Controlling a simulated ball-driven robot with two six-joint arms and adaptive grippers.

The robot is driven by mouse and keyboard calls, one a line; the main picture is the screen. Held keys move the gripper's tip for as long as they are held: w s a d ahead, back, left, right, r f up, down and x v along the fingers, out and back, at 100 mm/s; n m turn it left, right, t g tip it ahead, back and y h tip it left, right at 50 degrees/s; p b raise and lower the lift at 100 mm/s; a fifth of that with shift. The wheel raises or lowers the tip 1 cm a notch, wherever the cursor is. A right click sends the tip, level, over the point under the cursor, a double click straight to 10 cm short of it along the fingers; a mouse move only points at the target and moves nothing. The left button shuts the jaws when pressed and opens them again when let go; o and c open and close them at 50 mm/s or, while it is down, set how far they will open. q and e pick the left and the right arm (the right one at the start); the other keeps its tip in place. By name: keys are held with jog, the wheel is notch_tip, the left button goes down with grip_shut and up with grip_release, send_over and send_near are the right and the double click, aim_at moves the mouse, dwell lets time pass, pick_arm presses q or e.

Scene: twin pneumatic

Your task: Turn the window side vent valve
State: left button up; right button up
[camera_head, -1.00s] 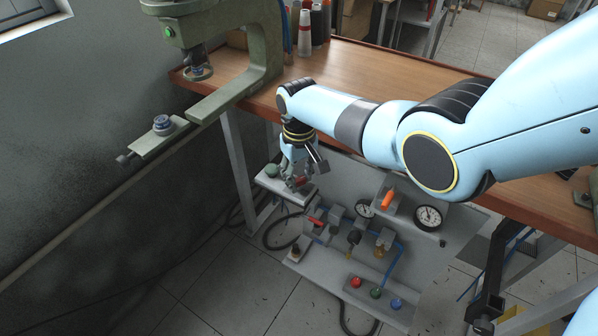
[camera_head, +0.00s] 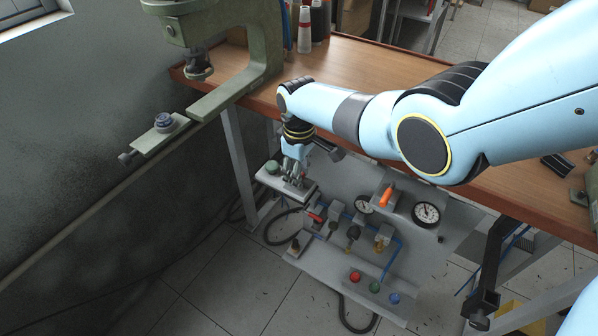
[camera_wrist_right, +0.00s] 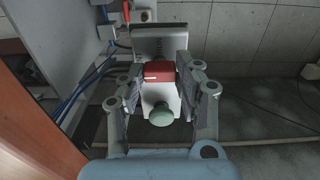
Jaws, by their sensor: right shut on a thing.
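My right gripper (camera_head: 295,178) reaches down past the table edge to the window-side shelf of the pneumatic panel. In the right wrist view, its two fingers (camera_wrist_right: 158,76) are shut on a red valve handle (camera_wrist_right: 158,71), one finger on each side. A pale green round knob (camera_wrist_right: 161,116) stands on the same light grey shelf and is not gripped; it also shows in the head view (camera_head: 272,167). In the head view the fingers mostly hide the red handle. My left gripper is not in view.
The grey panel (camera_head: 345,185) carries gauges (camera_head: 426,213), an orange handle (camera_head: 388,194), another red handle (camera_head: 315,218), and red, green and blue buttons (camera_head: 375,287). The wooden table (camera_head: 345,68) edge lies close beside my wrist. A green press (camera_head: 265,45) stands on its left.

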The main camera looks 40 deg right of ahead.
jog(key=o, duration=1.1)
jog(key=shift+o, duration=0.2)
notch_tip(320, 180, up, 12)
dwell(0.3)
jog(key=s+f+m+b, duration=0.2)
jog(key=s+f+b, duration=0.6)
jog(key=s+f, duration=1.5)
jog(key=s+f+m+b, duration=0.2)
jog(key=s+f+b, duration=0.7)
jog(key=s+f, duration=1.4)
notch_tip(320, 180, down, 6)
jog(key=shift+s+r+t+h, duration=0.25)
jog(key=shift+s+t+h, duration=0.15)
